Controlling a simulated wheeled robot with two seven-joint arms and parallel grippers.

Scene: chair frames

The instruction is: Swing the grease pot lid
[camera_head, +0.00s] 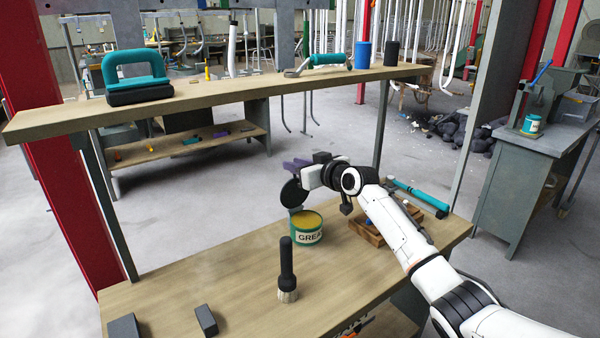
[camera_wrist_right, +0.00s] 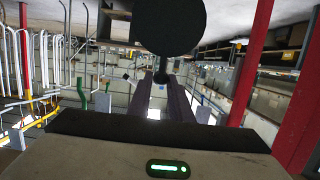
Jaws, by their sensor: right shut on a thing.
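The green grease pot (camera_head: 308,229) stands upright on the wooden bench, with its yellow content showing at the open top. My right gripper (camera_head: 297,166) is above the pot, reaching in from the right. In the right wrist view the lid is a dark disc (camera_wrist_right: 168,22), and its narrow dark knob lies between the purple fingers (camera_wrist_right: 163,82), which are shut on it. My left gripper is not in view.
A black-handled brush (camera_head: 287,266) stands in front of the pot. A wooden tray (camera_head: 375,233) is right of it, partly behind my arm. Two dark blocks (camera_head: 206,320) lie at the front left. A raised shelf (camera_head: 220,95) spans the back. The bench's left middle is clear.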

